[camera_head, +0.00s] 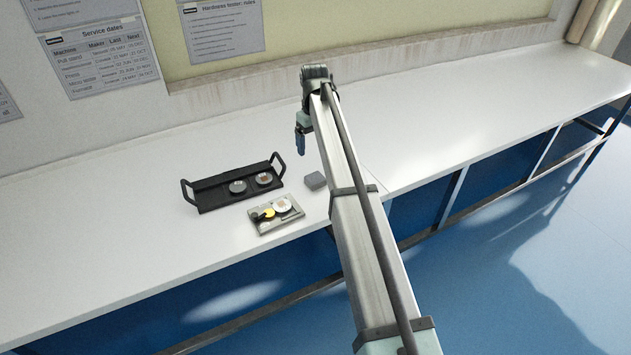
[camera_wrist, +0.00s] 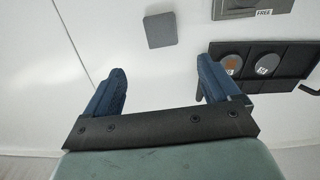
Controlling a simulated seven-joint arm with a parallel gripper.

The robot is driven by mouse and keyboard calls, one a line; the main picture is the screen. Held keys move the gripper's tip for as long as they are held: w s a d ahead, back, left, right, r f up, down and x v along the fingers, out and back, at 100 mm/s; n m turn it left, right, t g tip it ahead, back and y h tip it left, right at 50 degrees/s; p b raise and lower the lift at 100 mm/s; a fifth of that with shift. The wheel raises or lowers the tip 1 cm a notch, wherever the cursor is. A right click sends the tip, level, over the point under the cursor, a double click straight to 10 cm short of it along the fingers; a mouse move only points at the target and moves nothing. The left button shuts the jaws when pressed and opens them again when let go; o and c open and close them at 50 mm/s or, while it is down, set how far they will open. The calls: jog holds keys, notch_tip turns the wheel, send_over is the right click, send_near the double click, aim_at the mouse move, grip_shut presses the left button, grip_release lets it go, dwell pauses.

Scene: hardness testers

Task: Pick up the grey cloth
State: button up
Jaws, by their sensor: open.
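The grey cloth (camera_head: 315,181) is a small folded square lying flat on the white bench, just right of the black tray. In the wrist view the cloth (camera_wrist: 160,30) lies beyond the fingertips, near the top and roughly between the two fingers. My gripper (camera_head: 300,150) hangs above the bench, behind the cloth. In the wrist view my gripper (camera_wrist: 160,88) has its two blue fingers wide apart with nothing between them. It is apart from the cloth.
A black two-handled tray (camera_head: 213,197) holds two round discs. A grey plate (camera_head: 291,215) with a yellow disc, a pale disc and a black piece lies in front of it. The white bench (camera_head: 480,110) is clear at right. A wall with notices stands behind.

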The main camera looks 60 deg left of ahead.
send_over(316, 177)
jog(key=f, duration=0.7)
jog(key=shift+a+f, duration=0.2)
jog(key=shift+a, duration=0.15)
jog(key=shift+s+d+f, duration=0.1)
jog(key=shift+d+f, duration=0.15)
jog(key=shift+f, duration=1.1)
jog(key=shift+d+f, duration=0.2)
jog(key=shift+f, duration=1.1)
jog(key=shift+c, duration=0.2)
jog(key=c, duration=1.1)
jog(key=shift+r, duration=0.1)
notch_tip(316, 177, up, 10)
